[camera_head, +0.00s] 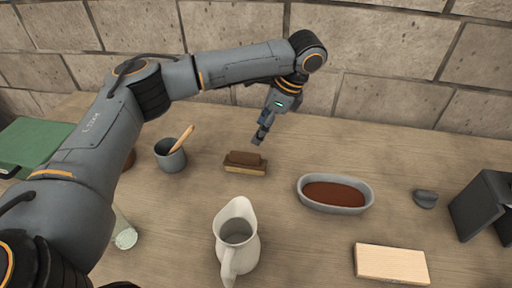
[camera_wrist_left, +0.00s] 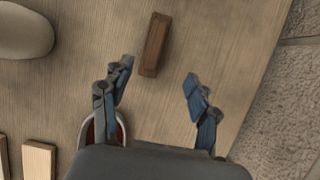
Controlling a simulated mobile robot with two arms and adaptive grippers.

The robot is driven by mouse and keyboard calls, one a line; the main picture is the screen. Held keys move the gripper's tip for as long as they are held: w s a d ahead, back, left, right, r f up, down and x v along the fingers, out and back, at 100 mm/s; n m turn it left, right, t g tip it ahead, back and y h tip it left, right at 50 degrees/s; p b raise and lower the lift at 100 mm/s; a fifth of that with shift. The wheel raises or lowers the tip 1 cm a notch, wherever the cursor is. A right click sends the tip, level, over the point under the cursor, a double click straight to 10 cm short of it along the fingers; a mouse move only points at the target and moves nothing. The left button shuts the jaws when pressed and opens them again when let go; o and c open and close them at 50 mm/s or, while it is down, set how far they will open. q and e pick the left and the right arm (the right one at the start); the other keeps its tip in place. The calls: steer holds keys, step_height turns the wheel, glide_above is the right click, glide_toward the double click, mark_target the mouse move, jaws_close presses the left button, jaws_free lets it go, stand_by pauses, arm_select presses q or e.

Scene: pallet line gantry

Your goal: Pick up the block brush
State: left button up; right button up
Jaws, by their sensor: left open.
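The block brush (camera_head: 246,168) lies on the wooden table, a dark brown block with a narrower raised grip and a pale lower layer. My left gripper (camera_head: 261,135) is above the table, just behind and slightly right of the brush, pointing down and apart from it. In the left wrist view the long brown block (camera_wrist_left: 154,44) that looks like the brush lies beyond the fingertips, nearer the left finger. My left gripper (camera_wrist_left: 158,74) is open there, with nothing between its fingers. My right gripper does not show.
A grey cup (camera_head: 171,158) with a wooden handle stands left of the brush. A white pitcher (camera_head: 237,238) stands in front. An oval dish (camera_head: 335,208) with reddish-brown contents is to the right. A pale wood block (camera_head: 391,264) lies front right. A stone wall (camera_head: 400,105) closes the back.

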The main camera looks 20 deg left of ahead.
mark_target(249, 155)
arm_select(q)
steer(key=shift+s+a+f, duration=0.1)
steer(key=shift+a+f, duration=0.05)
steer(key=shift+f, duration=0.1)
steer(key=f, duration=0.1)
steer(key=s+a+f, duration=0.1)
steer(key=f+p, duration=0.1)
steer(key=f, duration=0.1)
steer(key=shift+s+a, duration=0.3)
steer(key=shift+a, duration=0.05)
steer(key=x, duration=0.2)
steer(key=shift+w+a+f, duration=0.1)
steer(key=shift+w+f, duration=0.15)
steer(key=shift+f, duration=0.05)
steer(key=shift+a+f, duration=0.1)
steer(key=shift+f, duration=0.35)
steer(key=x, duration=0.2)
steer(key=d+p+x, duration=0.1)
steer(key=x, duration=0.1)
steer(key=shift+a+f, duration=0.15)
steer(key=shift+f, duration=0.2)
steer(key=shift+a+f, duration=0.1)
steer(key=shift+f, duration=0.15)
steer(key=shift+c, duration=0.7)
jaws_close()
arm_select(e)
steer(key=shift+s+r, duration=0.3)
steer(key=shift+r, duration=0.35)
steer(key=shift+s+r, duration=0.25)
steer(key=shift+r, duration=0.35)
